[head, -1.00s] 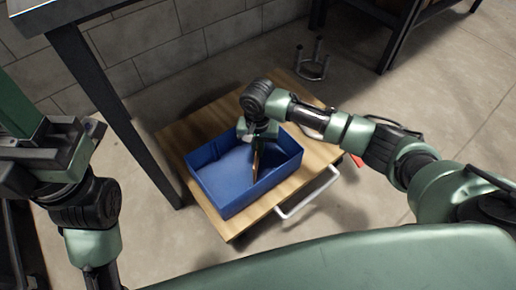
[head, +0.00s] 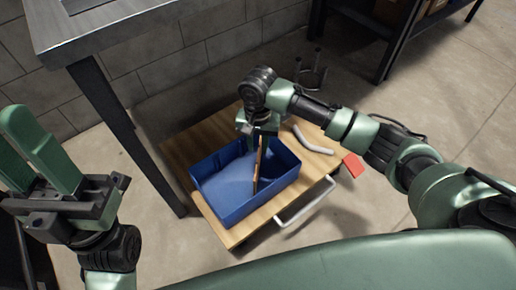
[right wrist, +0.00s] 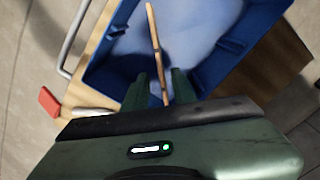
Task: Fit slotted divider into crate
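The blue crate (head: 225,208) stands on a wooden cart top and also shows in the right wrist view (right wrist: 101,72). The slotted divider (head: 257,172), a thin brown board seen nearly edge-on, stands inside the crate; it also shows in the right wrist view (right wrist: 154,35). I cannot tell whether it touches the floor or sits in the wall ribs. My right gripper (right wrist: 161,74) is at the divider's near end, its fingers apart on either side with gaps showing. My left gripper (head: 34,122) is open and empty, away from the crate at the left.
The wooden cart top (head: 190,150) has a white handle (head: 305,203) at its front.

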